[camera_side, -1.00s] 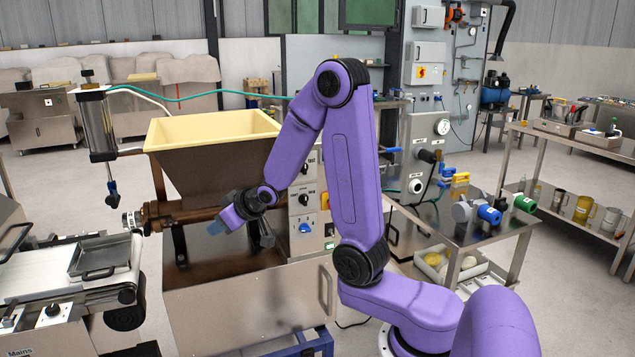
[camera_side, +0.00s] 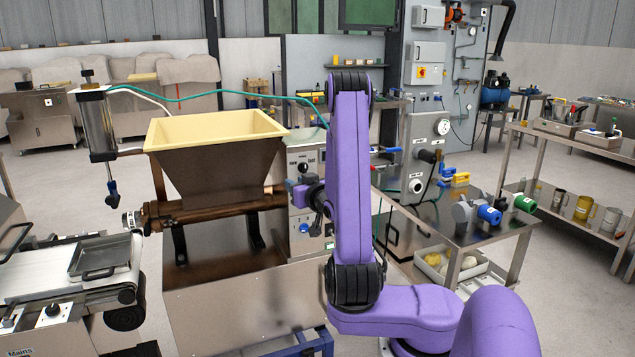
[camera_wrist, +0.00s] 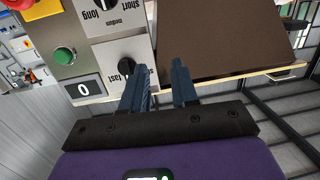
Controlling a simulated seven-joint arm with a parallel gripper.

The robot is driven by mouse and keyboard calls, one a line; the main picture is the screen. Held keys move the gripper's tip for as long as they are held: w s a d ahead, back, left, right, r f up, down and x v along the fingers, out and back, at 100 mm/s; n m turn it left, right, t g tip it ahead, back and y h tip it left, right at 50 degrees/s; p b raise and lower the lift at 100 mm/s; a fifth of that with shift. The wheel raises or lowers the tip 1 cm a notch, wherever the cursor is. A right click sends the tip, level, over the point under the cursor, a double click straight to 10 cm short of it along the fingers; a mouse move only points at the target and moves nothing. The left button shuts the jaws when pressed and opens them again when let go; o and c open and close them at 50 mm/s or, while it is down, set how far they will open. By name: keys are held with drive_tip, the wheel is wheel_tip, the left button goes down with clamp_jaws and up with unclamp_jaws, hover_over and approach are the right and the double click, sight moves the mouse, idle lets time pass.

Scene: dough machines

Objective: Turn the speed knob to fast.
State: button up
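The speed knob (camera_wrist: 127,67) is a small black dial on a white plate marked "fast" in the upside-down wrist view. Part of its plate is hidden by my left finger, and I cannot tell its exact pointer direction. It also shows near the top of the control panel in the side view (camera_side: 304,167). My gripper (camera_wrist: 162,67) is open and empty, its two dark blue fingers apart, both to the right of the knob in the wrist view. In the side view my gripper (camera_side: 291,186) is close in front of the panel, partly hidden.
The brown hopper (camera_wrist: 225,35) stands beside the panel. A side table with blue and green parts (camera_side: 487,214) is to the right.

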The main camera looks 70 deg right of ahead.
sight(306, 170)
drive_tip(key=s+d+r+m+h, duration=0.1)
drive_tip(key=s+d+h, duration=0.1)
drive_tip(key=s, duration=0.3)
drive_tip(key=shift+x, duration=3.2)
drive_tip(key=shift+w, duration=0.1)
clamp_jaws()
drive_tip(key=m, duration=0.7)
drive_tip(key=shift+c, duration=1)
unclamp_jaws()
drive_tip(key=shift+m, duration=0.6)
drive_tip(key=shift+o, duration=1)
drive_tip(key=shift+a, duration=0.1)
drive_tip(key=shift+v, duration=2.95)
